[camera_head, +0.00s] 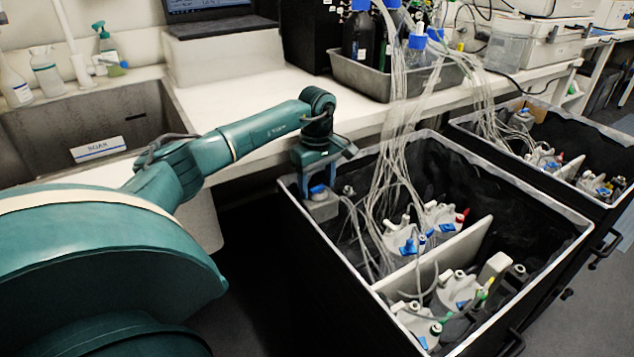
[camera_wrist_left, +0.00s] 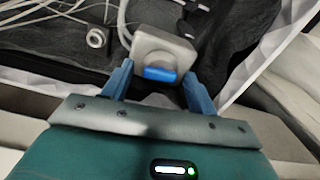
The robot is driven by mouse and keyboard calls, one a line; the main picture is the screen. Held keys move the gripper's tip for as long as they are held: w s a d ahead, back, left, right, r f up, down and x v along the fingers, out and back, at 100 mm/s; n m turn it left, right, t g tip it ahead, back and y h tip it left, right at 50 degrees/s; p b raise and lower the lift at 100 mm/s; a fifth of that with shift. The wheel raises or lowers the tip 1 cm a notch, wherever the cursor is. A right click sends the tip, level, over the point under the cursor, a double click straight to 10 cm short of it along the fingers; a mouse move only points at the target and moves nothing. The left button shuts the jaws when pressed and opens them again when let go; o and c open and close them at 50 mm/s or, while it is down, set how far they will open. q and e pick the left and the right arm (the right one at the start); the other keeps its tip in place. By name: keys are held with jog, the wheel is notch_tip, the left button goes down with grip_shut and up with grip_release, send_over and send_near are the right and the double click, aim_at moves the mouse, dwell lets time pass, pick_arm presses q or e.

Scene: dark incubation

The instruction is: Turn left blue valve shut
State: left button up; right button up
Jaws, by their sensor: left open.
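The left blue valve (camera_head: 318,190) sits on a grey block (camera_head: 322,209) at the left corner of the near black bin. In the left wrist view the blue valve handle (camera_wrist_left: 160,74) lies crosswise on the face of its grey housing (camera_wrist_left: 165,47). My left gripper (camera_head: 319,181) points down over the valve. Its two blue fingers, seen in the left wrist view (camera_wrist_left: 157,77), are open on either side of the handle, with gaps visible; I see no clear contact. My right gripper is not in view.
The near bin's pale rim (camera_head: 510,191) surrounds several grey bottle caps with tubing and other blue clips (camera_head: 408,248). Many clear tubes (camera_head: 395,130) rise to a grey tray (camera_head: 365,78) on the bench. A sink (camera_head: 95,125) is at left.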

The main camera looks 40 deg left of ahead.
aim_at(317, 187)
pick_arm(q)
jog(key=shift+c, duration=0.2)
jog(key=c, duration=0.9)
jog(key=shift+m, duration=0.6)
jog(key=shift+c, duration=0.2)
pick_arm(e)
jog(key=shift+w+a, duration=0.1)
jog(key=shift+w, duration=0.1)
pick_arm(q)
jog(key=o, duration=1)
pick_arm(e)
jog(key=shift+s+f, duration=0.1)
pick_arm(q)
notch_tip(317, 187, up, 13)
jog(key=shift+r+p, duration=0.1)
jog(key=shift+p, duration=0.75)
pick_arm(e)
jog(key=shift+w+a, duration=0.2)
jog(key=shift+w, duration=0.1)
